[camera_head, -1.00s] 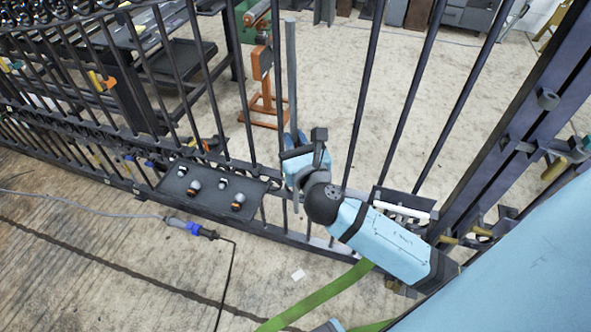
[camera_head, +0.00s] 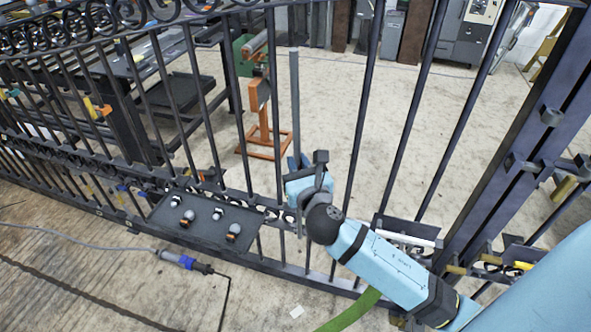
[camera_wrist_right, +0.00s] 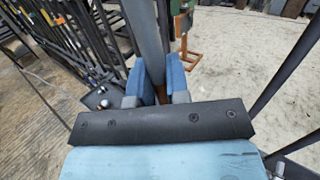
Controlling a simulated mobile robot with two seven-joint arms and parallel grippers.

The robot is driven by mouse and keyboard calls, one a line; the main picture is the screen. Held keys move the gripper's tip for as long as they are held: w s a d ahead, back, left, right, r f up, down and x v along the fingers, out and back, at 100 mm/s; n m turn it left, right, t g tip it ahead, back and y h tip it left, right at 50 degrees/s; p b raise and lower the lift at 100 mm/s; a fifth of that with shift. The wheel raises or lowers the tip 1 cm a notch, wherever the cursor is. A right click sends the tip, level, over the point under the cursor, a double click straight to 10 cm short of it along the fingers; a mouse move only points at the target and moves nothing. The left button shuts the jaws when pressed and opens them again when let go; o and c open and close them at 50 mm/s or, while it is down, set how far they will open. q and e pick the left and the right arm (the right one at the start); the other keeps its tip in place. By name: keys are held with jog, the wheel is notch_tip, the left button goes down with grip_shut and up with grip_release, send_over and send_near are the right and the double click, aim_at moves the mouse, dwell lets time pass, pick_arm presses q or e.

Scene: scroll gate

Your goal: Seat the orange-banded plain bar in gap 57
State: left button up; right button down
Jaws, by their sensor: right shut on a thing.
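My right gripper (camera_head: 303,183) is shut on a plain grey upright bar (camera_head: 295,105). The bar stands well above the fingers in the head view, nearly vertical. In the right wrist view the bar (camera_wrist_right: 147,40) rises between the blue fingers (camera_wrist_right: 158,85). No orange band can be made out on it. The dark iron gate (camera_head: 360,110) has upright bars on both sides of the held bar, a nearer one on its left and a wider opening on its right. The bar's lower end is mostly hidden by the gripper and wrist. No gap number is readable. My left gripper is out of view.
A dark tray (camera_head: 160,212) with several small knobs hangs on the gate left of the gripper. Another rack (camera_head: 410,226) sits right of my wrist. A thick post (camera_head: 510,150) stands at right. An orange stand (camera_head: 262,140) is behind the gate.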

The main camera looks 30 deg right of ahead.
pick_arm(q)
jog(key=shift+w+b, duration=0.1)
jog(key=shift+b, duration=0.65)
pick_arm(e)
jog(key=w+d, duration=0.8)
jog(key=d, duration=0.1)
jog(key=shift+d+f, duration=0.25)
jog(key=shift+d, duration=0.05)
jog(key=shift+w, duration=0.1)
dwell(0.4)
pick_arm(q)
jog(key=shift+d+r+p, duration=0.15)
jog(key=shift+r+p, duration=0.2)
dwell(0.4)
